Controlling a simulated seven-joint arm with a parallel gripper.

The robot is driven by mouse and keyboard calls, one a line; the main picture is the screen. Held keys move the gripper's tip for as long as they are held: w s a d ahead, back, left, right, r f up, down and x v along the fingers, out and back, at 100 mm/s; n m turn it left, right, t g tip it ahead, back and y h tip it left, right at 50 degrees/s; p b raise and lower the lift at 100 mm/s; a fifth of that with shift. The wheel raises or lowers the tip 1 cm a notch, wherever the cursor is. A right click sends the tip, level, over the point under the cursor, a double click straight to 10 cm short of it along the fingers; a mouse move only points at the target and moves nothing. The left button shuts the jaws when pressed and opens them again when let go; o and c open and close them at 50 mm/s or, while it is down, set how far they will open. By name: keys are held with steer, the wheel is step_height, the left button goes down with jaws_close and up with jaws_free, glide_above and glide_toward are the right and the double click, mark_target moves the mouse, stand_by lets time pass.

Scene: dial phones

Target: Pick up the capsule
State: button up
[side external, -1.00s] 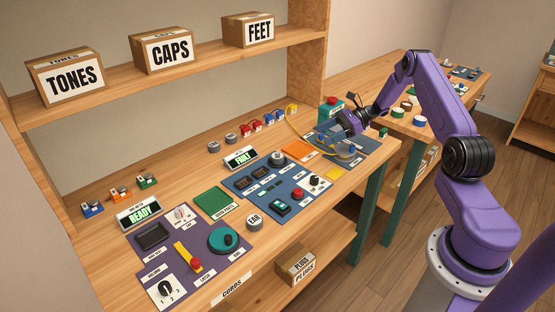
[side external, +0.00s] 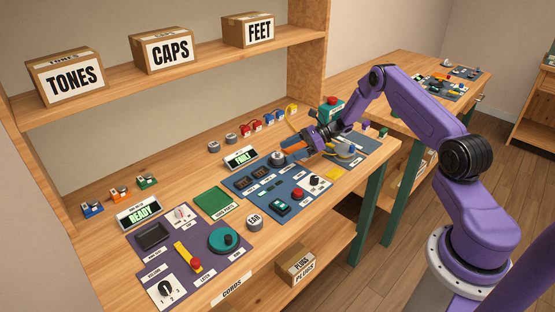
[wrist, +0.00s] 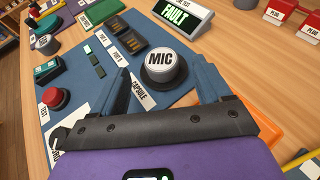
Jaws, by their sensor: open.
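The capsule (wrist: 162,62) is a round dark puck with a grey rim and a white top marked MIC. It sits upright on the blue board (wrist: 85,92), just beyond a label reading CAPSULE. It also shows in the side external view (side external: 277,159). My gripper (wrist: 160,78) is open and empty in the wrist view, with one blue finger toward each side of the capsule. In the side external view my gripper (side external: 300,146) hangs above and to the right of the capsule, over an orange pad. I cannot tell how high the fingertips are above the board.
A FAULT display (side external: 241,157) stands behind the board. A red button (side external: 297,194) and a green rocker switch (side external: 280,206) lie nearer the front. Red and blue plugs (side external: 257,125) line the back. A green-and-red box (side external: 331,108) stands behind my gripper.

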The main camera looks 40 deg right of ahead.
mark_target(277, 156)
steer(key=shift+x, duration=1.8)
steer(key=shift+r, duration=0.1)
steer(key=c, duration=1.2)
